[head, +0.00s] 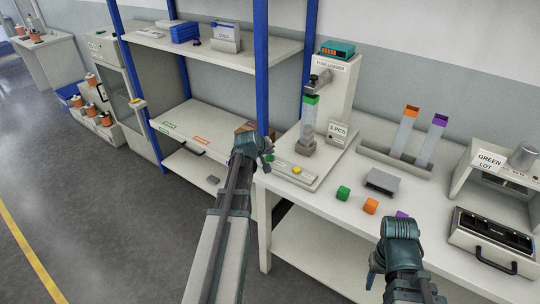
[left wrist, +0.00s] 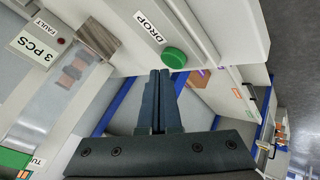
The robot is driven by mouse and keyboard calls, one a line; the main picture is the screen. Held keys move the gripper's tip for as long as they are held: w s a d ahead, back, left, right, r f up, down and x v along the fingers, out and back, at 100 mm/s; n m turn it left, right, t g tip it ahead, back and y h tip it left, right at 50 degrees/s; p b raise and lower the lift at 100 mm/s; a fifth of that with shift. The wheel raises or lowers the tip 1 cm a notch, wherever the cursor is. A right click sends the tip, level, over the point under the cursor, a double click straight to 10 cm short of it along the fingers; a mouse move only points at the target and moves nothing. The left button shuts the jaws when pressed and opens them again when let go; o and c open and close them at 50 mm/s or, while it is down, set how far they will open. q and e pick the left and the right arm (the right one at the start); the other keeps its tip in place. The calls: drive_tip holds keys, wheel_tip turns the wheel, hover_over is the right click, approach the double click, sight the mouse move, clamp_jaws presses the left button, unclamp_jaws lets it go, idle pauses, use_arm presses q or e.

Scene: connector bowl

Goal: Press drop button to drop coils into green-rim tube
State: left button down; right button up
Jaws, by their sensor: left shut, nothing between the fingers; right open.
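The green-rim tube (head: 309,122) stands upright under the tube loader (head: 333,95). In the left wrist view, the round green button (left wrist: 175,57) sits beside the DROP label (left wrist: 150,29). Copper-coloured coils (left wrist: 78,70) show inside a clear tube (left wrist: 45,95) beside the 3 PCS sign. My left gripper (left wrist: 160,75) is shut and empty, its tips just short of the green button in the picture; contact cannot be told. In the head view my left gripper (head: 267,153) is at the front left of the loader base. My right gripper (head: 375,280) is low over the table's front, its fingers mostly hidden.
A rack (head: 385,158) behind holds an orange-rim tube (head: 405,130) and a purple-rim tube (head: 431,138). Green (head: 343,193) and orange (head: 370,205) caps lie on the table near a grey block (head: 381,181). A blue-post shelf (head: 261,70) stands left of the loader.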

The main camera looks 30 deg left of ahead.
use_arm(q)
drive_tip(key=shift+r, duration=0.2)
wheel_tip(320, 180, up, 5)
drive_tip(key=p, duration=0.5)
idle(2.6)
wheel_tip(320, 180, up, 4)
drive_tip(key=p, duration=0.4)
hover_over(269, 159)
drive_tip(key=shift+f, duration=0.15)
drive_tip(key=shift+f, duration=0.1)
wheel_tip(269, 159, down, 9)
drive_tip(key=b, duration=0.9)
idle(1.6)
drive_tip(key=shift+f+b, duration=0.25)
drive_tip(key=shift+b, duration=0.2)
